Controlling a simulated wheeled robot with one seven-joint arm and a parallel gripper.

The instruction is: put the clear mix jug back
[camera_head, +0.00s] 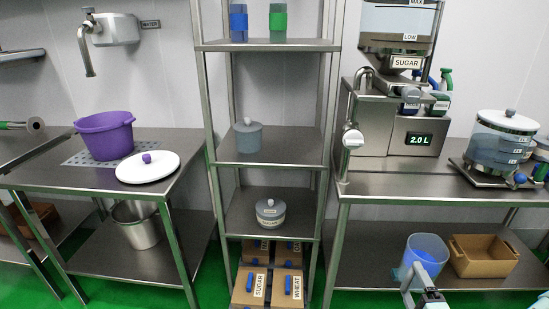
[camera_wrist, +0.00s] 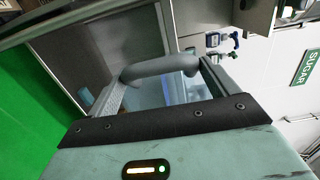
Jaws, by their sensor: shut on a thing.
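The clear mix jug (camera_head: 428,246) shows in the head view at the lower right, in front of or over the lower shelf of the right-hand table. It is bluish, see-through and tilted in the picture. My gripper (camera_head: 430,291) is below it at the bottom of the view, shut on the jug's handle. In the wrist view the grey handle (camera_wrist: 160,69) lies between my fingers, with the clear jug wall (camera_wrist: 147,93) behind it. I cannot tell whether the jug touches the shelf.
A brown open crate (camera_head: 484,256) stands right of the jug on the lower shelf (camera_head: 375,274), which has bare room to the left. Above is the table with the sugar dispenser (camera_head: 397,40) and a lidded clear container (camera_head: 500,140). A shelf rack (camera_head: 275,150) stands left.

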